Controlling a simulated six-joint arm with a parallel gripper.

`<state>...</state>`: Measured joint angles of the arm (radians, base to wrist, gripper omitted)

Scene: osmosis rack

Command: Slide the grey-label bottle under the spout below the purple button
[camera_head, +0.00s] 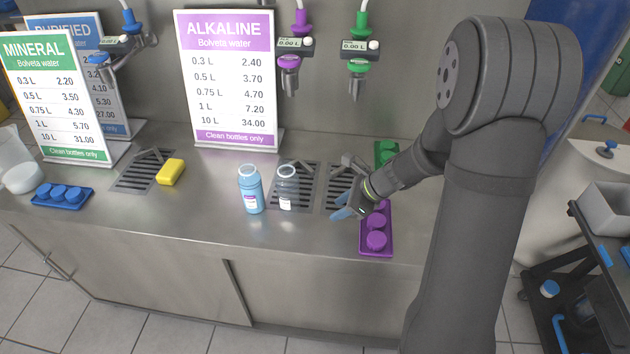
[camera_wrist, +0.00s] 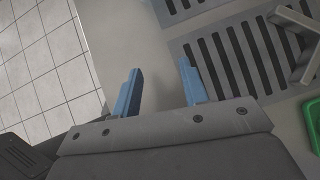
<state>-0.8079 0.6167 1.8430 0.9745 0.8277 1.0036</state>
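A clear bottle (camera_head: 287,188) with a pale, greyish label stands upright at the front left of the middle drain grate (camera_head: 308,180). A light-blue bottle (camera_head: 251,190) stands upright just left of it, its label white and purple. I cannot read either label. The purple spout unit with its purple button (camera_head: 289,62) hangs above and behind the middle grate. My gripper (camera_head: 345,212) is right of both bottles, low near the right grate. The wrist view shows its blue fingers (camera_wrist: 160,90) apart with nothing between them; no bottle shows there.
A purple block with round caps (camera_head: 376,241) lies just right of my gripper, with a green one (camera_head: 386,152) behind. A green spout (camera_head: 357,66) hangs at right. The alkaline price sign (camera_head: 228,80) stands behind the bottles. A yellow sponge (camera_head: 170,172) lies left. The counter's front edge is close.

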